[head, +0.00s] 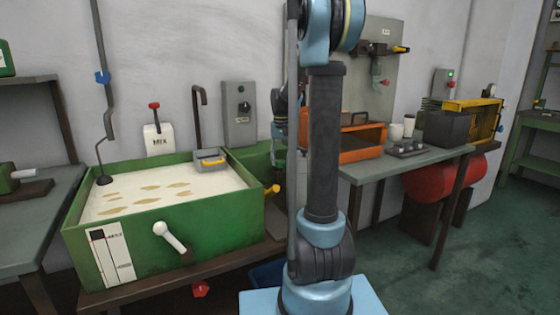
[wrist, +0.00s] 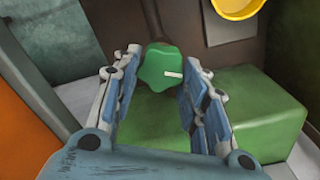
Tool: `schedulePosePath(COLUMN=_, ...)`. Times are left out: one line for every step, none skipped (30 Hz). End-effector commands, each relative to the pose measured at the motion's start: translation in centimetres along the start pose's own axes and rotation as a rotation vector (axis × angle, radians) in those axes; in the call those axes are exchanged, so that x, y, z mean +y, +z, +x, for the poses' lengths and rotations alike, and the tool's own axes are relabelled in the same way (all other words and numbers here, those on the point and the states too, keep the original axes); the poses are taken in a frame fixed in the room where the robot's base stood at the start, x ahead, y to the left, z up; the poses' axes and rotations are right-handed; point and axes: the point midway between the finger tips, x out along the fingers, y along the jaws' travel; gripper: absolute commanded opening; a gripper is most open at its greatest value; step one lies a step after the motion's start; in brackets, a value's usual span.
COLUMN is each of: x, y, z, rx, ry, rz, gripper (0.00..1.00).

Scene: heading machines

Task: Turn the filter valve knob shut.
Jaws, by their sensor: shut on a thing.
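The filter valve knob (wrist: 158,70) is a green, lobed knob with a white pointer mark pointing to the right in the wrist view. It sits in front of a green box-shaped housing (wrist: 255,115). My gripper (wrist: 164,60) has its blue-padded fingers on either side of the knob, shut on it. In the head view my own arm hides the knob; part of the green housing (head: 262,158) shows just left of the arm, and the fingers cannot be made out there.
A green tank (head: 170,235) of pale liquid stands left, with a white lever (head: 170,237) and yellow tap (head: 271,190). An orange box (head: 355,142) stands on the right bench (head: 400,162). A yellow round thing (wrist: 238,6) is top right in the wrist view.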

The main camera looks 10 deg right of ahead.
Motion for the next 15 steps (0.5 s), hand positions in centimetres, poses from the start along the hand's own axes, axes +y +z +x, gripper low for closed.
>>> schedulePosePath(x=0.07, y=0.00, z=0.00, rx=0.000, ry=0.001, rz=0.042, gripper=0.16)
schedulePosePath(x=0.09, y=0.00, z=0.00, rx=0.000, ry=0.001, rz=0.071, gripper=0.16)
schedulePosePath(x=0.11, y=0.00, z=0.00, rx=0.000, ry=0.001, rz=0.109, gripper=0.16)
schedulePosePath(x=0.13, y=0.01, z=0.00, rx=0.000, ry=0.001, rz=0.137, gripper=0.16)
schedulePosePath(x=0.14, y=0.01, z=0.01, rx=0.000, ry=0.001, rz=0.166, gripper=0.16)
schedulePosePath(x=0.16, y=0.02, z=0.00, rx=0.000, ry=0.001, rz=0.204, gripper=0.16)
schedulePosePath(x=0.17, y=0.02, z=0.00, rx=0.000, ry=0.001, rz=0.233, gripper=0.16)
schedulePosePath(x=0.19, y=0.03, z=0.01, rx=0.000, ry=0.001, rz=0.261, gripper=0.16)
schedulePosePath(x=0.20, y=0.03, z=0.01, rx=0.000, ry=0.001, rz=0.299, gripper=0.16)
schedulePosePath(x=0.22, y=0.04, z=0.01, rx=0.000, ry=0.001, rz=0.327, gripper=0.16)
schedulePosePath(x=0.23, y=0.05, z=0.01, rx=0.000, ry=0.001, rz=0.356, gripper=0.16)
schedulePosePath(x=0.25, y=0.06, z=0.01, rx=0.000, ry=0.001, rz=0.394, gripper=0.16)
schedulePosePath(x=0.26, y=0.06, z=0.01, rx=0.000, ry=0.000, rz=0.422, gripper=0.16)
schedulePosePath(x=0.28, y=0.07, z=0.01, rx=0.000, ry=0.000, rz=0.451, gripper=0.16)
schedulePosePath(x=0.29, y=0.08, z=0.01, rx=0.000, ry=0.000, rz=0.489, gripper=0.16)
